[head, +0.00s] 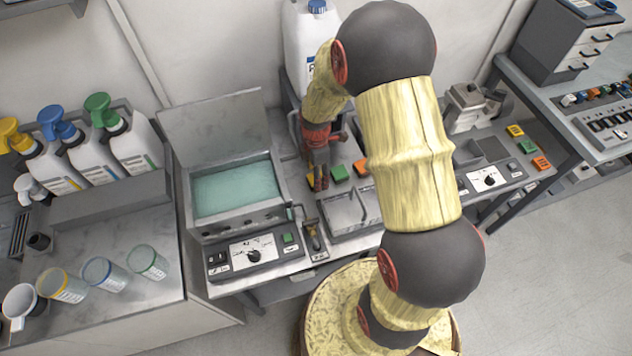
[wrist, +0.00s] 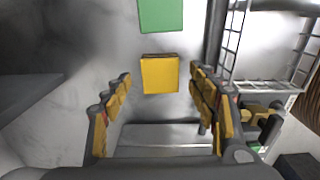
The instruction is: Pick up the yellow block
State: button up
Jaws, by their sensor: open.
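The yellow block (wrist: 159,74) lies on a grey metal surface in the wrist view, between the tips of my gripper's fingers and slightly beyond them. A gap shows on both sides, so neither finger touches it in that view. My gripper (head: 318,181) is open and empty, pointing down at the worktop in the head view. There the fingers appear to hide the yellow block. A green block (head: 340,173) sits just right of the fingers; it also shows beyond the yellow block in the wrist view (wrist: 161,14).
An orange block (head: 361,168) sits right of the green one, partly behind my arm. An open-lidded unit with a teal basin (head: 236,188) stands left of the gripper. A wire rack (wrist: 270,45) shows at right in the wrist view. Metal trays (head: 345,212) lie in front.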

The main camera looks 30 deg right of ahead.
notch_tip(320, 180, down, 3)
jog(key=shift+r, duration=0.15)
jog(key=shift+r, duration=0.1)
jog(key=c, duration=1.4)
